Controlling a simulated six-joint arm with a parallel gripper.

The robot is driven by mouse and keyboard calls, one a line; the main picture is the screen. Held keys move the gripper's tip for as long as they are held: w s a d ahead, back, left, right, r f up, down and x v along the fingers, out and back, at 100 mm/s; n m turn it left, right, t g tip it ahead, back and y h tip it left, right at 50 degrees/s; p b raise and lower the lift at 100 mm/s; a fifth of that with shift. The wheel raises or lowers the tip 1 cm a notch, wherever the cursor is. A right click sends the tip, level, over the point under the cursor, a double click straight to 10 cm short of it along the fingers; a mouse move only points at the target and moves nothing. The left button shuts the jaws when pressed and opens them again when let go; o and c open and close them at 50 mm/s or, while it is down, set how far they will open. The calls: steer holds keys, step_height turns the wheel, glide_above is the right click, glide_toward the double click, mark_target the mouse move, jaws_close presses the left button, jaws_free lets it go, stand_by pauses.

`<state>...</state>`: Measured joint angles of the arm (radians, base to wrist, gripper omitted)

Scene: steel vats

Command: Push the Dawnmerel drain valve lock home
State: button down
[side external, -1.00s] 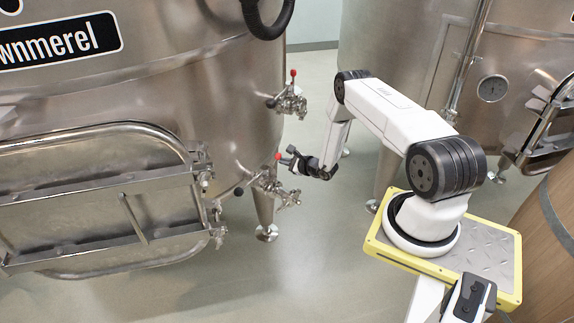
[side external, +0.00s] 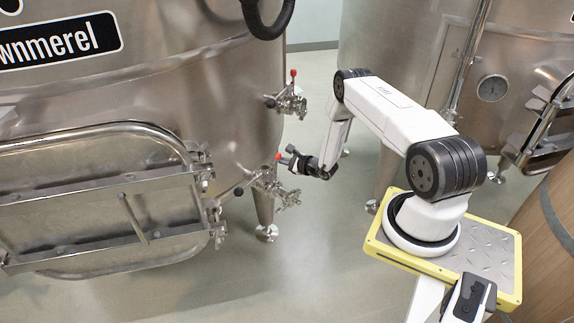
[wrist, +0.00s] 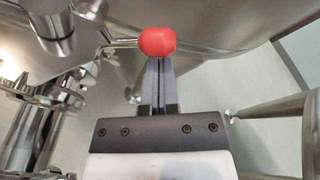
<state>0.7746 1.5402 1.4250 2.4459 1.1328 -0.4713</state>
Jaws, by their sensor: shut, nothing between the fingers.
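The steel vat with the Dawnmerel label (side external: 60,40) fills the left of the side view. Low on its right side is a drain valve (side external: 266,180) with a red knob (side external: 278,157). A second valve with a red-tipped lever (side external: 293,74) sits higher up. My gripper (side external: 290,161) is at the lower valve, its tip by the red knob. In the wrist view the gripper (wrist: 158,85) is shut and empty, and the red knob (wrist: 157,42) is right at the fingertips; I cannot tell whether they touch. The valve body is partly cut off at left.
A hinged manway door (side external: 100,205) stands out from the vat, left of the valve. A vat leg (side external: 264,215) is below the valve. Another steel vat (side external: 400,60) stands behind my arm, and a wooden barrel (side external: 550,230) is at right. Floor between is clear.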

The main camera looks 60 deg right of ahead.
mark_target(280, 155)
steer(key=shift+w+a+r, duration=0.1)
steer(key=shift+a+r, duration=0.35)
steer(key=shift+r, duration=0.2)
steer(key=shift+a+r, duration=0.4)
steer(key=shift+r, duration=0.2)
stand_by(0.5)
steer(key=shift+a+r, duration=0.45)
steer(key=shift+a, duration=0.05)
stand_by(0.7)
steer(key=shift+d, duration=0.25)
steer(key=shift+d, duration=0.3)
steer(key=d+v, duration=0.1)
steer(key=v, duration=0.7)
steer(key=shift+a, duration=0.45)
stand_by(0.3)
